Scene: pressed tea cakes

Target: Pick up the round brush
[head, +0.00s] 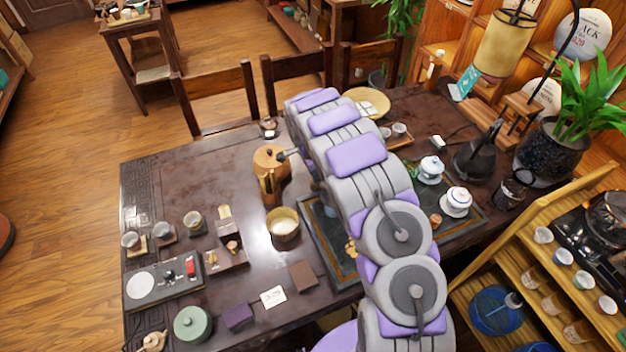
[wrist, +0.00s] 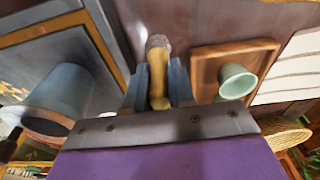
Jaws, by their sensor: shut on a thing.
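The round brush (wrist: 158,78) shows in the wrist view, with a pale wooden handle and a dark, rounded head at its far end. My gripper (wrist: 158,85) is shut on the handle, one grey finger on each side. The head end sticks out beyond the fingertips. I cannot tell whether the brush touches the table. In the head view my arm hides the gripper and the brush.
In the wrist view a wooden tray (wrist: 205,70) with a pale green cup (wrist: 237,82) is close on the right, and a grey-blue cup (wrist: 60,98) on the left. The head view shows a copper pot (head: 270,158) and a tan bowl (head: 284,233) left of my arm.

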